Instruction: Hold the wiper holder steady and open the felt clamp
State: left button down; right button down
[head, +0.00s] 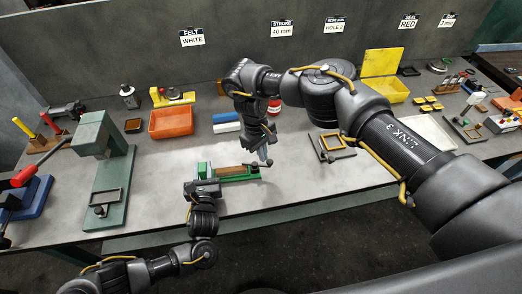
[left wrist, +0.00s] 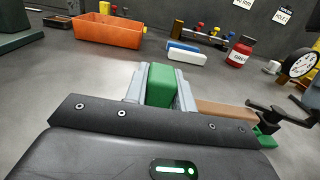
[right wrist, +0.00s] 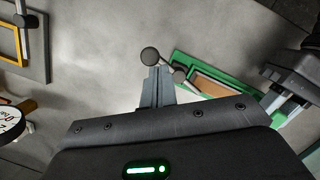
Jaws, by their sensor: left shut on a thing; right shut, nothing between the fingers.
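The wiper holder (head: 238,178) is a green piece with a brown strip, lying on the grey bench in the head view. My left gripper (head: 204,178) is shut on its left green end (left wrist: 160,86), seen between the fingers in the left wrist view. The dark felt clamp lever (head: 256,166) with round knobs is at the holder's right end. In the right wrist view the lever's knob (right wrist: 150,55) lies just beyond the tips of my right gripper (right wrist: 158,72). That gripper is shut and empty; I cannot tell whether it touches the lever. The brown strip (left wrist: 226,111) shows beside the lever.
An orange bin (head: 171,123), blue and white blocks (head: 226,122) and a red jar (head: 274,105) stand behind the holder. A green press (head: 112,180) is to the left. A dark plate with a yellow frame (head: 333,144) lies to the right. The bench front is clear.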

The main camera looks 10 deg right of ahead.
jog(key=shift+s+m+g+y, duration=0.15)
jog(key=shift+s+m+y, duration=0.2)
jog(key=shift+m, duration=0.95)
jog(key=shift+s+m+g+y, duration=0.15)
jog(key=shift+s+m+y, duration=0.15)
jog(key=shift+m, duration=1)
jog(key=shift+s, duration=0.1)
jog(key=shift+s+a, duration=0.15)
jog(key=shift+w+a, duration=0.4)
jog(key=shift+w, duration=0.35)
jog(key=shift+r, duration=0.1)
jog(key=v, duration=1.1)
jog(key=shift+r, duration=0.4)
